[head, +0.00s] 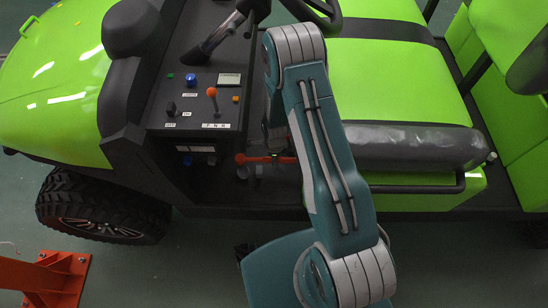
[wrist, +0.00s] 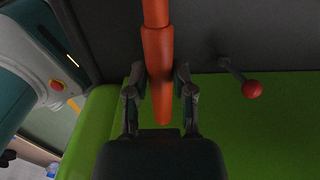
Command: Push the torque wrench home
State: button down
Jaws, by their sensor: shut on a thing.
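The torque wrench (wrist: 157,45) is an orange-red bar running down from the top middle of the wrist view. My gripper (wrist: 160,80) is shut on its handle, with one finger on each side and the handle's end near the palm. In the head view the wrench (head: 256,159) shows as a short orange bar, lying level beside the cart's dark front panel. My arm covers its right part and most of my gripper there. The wrench's far end is out of the wrist view. I cannot tell how deep it sits.
The green cart seat (head: 400,78) and its dark padded edge (head: 415,147) are right of my arm. The dash (head: 200,100) carries an orange-knobbed lever (head: 212,92). A red ball lever (wrist: 252,89) stands right of my gripper. An orange stand (head: 50,278) is at the lower left.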

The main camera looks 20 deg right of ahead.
jog(key=shift+f, duration=3.55)
jog(key=shift+c, duration=2)
grip_release()
notch_tip(320, 180, up, 12)
jog(key=shift+f, duration=0.1)
